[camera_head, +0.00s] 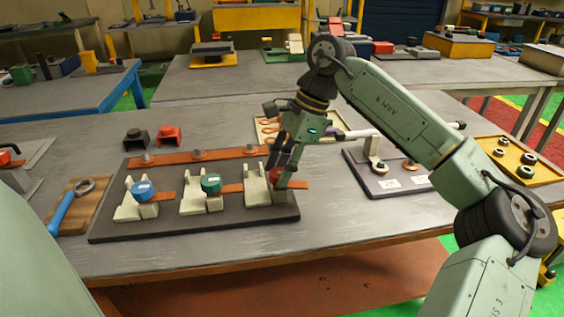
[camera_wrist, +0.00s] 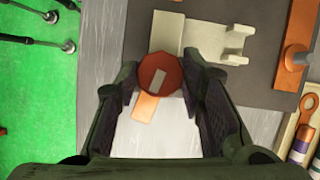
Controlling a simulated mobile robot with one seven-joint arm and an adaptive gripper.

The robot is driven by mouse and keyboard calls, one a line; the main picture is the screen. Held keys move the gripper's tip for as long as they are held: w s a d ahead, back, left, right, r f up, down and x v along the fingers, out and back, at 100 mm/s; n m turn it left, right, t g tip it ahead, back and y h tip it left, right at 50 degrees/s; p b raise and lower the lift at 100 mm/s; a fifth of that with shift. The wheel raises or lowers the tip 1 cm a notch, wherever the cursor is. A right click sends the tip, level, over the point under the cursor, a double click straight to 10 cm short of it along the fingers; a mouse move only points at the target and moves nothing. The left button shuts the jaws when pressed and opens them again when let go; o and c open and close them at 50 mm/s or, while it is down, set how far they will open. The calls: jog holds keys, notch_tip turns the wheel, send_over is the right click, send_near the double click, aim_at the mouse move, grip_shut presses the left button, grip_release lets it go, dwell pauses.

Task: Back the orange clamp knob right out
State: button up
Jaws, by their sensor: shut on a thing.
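The orange clamp knob (camera_wrist: 160,74) is a reddish-orange, many-sided cap with a pale mark on top. In the wrist view it sits between the two dark fingers of my gripper (camera_wrist: 159,82), which are shut on its sides. In the head view my gripper (camera_head: 282,180) points down at the rightmost clamp (camera_head: 256,186) on the dark board, and the knob (camera_head: 275,174) is partly hidden behind the fingers. The clamp's pale cradle (camera_wrist: 215,40) shows beside the knob in the wrist view. An orange strip (camera_wrist: 145,108) extends from under the knob.
A clamp with a green knob (camera_head: 211,184) and one with a blue knob (camera_head: 142,190) stand to the left on the same board (camera_head: 110,228). An orange bar (camera_head: 170,157) runs along its back. A dark fixture plate (camera_head: 370,183) lies to the right. The table front is clear.

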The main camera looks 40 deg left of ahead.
jog(key=shift+f+n+h+p, duration=0.15)
jog(key=shift+n+h+p, duration=0.1)
jog(key=shift+n, duration=0.35)
jog(key=shift+f+n+h+p, duration=0.1)
jog(key=shift+n+h, duration=0.15)
jog(key=shift+n, duration=0.35)
jog(key=shift+g, duration=0.3)
jog(key=o, duration=1.1)
jog(key=shift+r, duration=0.1)
jog(key=shift+o, duration=0.2)
jog(key=v, duration=1.2)
